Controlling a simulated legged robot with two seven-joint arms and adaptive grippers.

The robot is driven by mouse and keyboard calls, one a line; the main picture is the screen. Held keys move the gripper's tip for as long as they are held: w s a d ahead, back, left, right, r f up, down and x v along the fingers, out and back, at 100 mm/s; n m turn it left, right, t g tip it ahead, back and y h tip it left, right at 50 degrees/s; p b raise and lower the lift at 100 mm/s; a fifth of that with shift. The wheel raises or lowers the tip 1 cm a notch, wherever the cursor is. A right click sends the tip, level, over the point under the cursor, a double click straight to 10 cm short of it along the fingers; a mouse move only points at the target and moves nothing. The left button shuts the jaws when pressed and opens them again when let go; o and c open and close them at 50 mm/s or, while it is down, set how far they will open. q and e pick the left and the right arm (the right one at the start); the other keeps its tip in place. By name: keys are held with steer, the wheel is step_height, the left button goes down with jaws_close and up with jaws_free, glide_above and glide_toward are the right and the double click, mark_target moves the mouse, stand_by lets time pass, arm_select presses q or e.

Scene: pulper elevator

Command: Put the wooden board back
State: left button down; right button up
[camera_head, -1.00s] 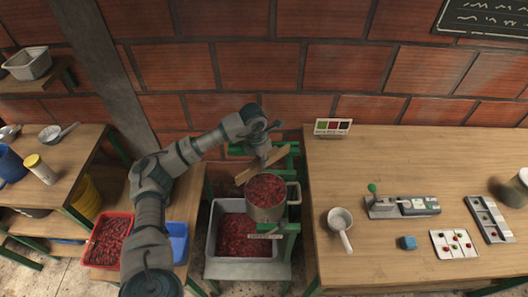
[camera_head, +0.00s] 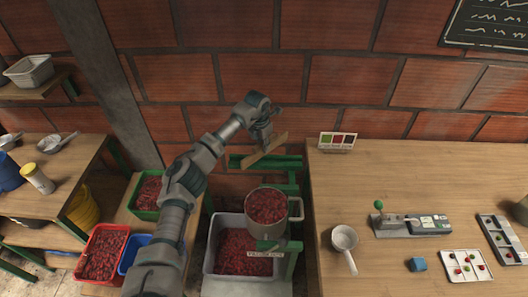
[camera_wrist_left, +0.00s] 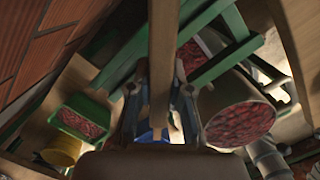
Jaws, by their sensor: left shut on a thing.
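The wooden board (camera_head: 276,144) is a narrow, light-brown plank, tilted in the head view. My left gripper (camera_head: 264,145) is shut on it and holds it behind and above the metal pot (camera_head: 283,229) of red cherries. In the left wrist view the board (camera_wrist_left: 163,45) runs upright between the two fingers of my left gripper (camera_wrist_left: 160,115). The green frame (camera_head: 290,162) lies just behind the pot, close to the board. I cannot tell whether board and frame touch. My right gripper is not in view.
A grey bin (camera_head: 212,258) of cherries sits below the pot. Red (camera_head: 82,270), green (camera_head: 137,207) and blue (camera_head: 131,262) crates stand left. The brick wall (camera_head: 345,80) is close behind. The right table (camera_head: 400,180) holds a white scoop (camera_head: 344,238), a green-knobbed device (camera_head: 410,226) and sample trays.

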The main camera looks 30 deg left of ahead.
arm_select(q)
steer(key=shift+w+a, duration=0.1)
steer(key=shift+w, duration=0.15)
steer(key=shift+f, duration=0.15)
step_height(320, 180, down, 3)
steer(key=shift+f+b, duration=0.15)
steer(key=shift+b, duration=0.15)
steer(key=shift+a, duration=0.1)
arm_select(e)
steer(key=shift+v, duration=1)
arm_select(q)
steer(key=shift+f, duration=0.2)
steer(key=c, duration=1.1)
jaws_free()
